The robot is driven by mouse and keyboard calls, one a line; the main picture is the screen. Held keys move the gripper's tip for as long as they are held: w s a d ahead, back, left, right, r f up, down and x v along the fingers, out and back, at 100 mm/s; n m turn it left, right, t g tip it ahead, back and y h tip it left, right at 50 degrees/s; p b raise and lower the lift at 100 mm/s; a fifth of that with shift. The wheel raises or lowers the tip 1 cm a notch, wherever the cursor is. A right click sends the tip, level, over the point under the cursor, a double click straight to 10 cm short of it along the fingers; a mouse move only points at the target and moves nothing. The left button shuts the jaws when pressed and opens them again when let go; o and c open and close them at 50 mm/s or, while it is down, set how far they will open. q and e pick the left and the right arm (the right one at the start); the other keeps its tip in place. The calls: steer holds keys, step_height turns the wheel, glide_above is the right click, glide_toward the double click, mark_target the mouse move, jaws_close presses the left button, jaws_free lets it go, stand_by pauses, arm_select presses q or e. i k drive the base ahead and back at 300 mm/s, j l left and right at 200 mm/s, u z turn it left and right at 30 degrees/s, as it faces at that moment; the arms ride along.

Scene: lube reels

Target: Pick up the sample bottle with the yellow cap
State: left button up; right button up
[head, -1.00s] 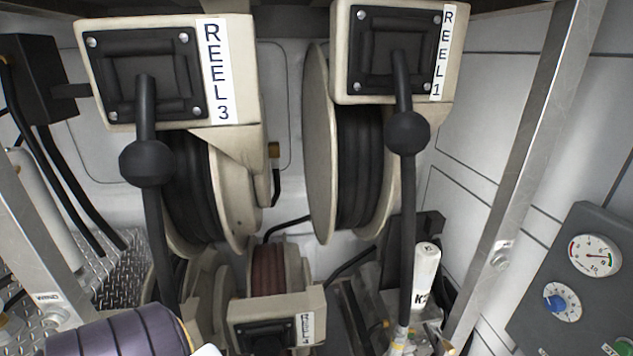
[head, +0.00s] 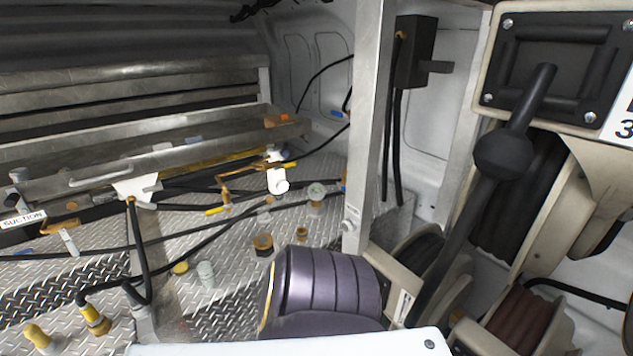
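A small round yellow cap (head: 180,267) shows on the diamond-plate floor at the lower left of the head view. I cannot make out the bottle body under it. A small pale, translucent bottle (head: 205,273) stands just to its right. Another small bottle with a pale greenish top (head: 316,192) stands farther back, near the metal post. Neither gripper is in the head view, so I cannot see whether they hold anything.
Black hoses and brass fittings (head: 263,244) lie across the diamond plate around the cap. A steel ledge with a handle (head: 100,177) runs behind. An upright metal post (head: 366,130) stands to the right, with a black reel crank (head: 503,155) beyond it.

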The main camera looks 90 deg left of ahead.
mark_target(204, 269)
steer(key=u, duration=3.8)
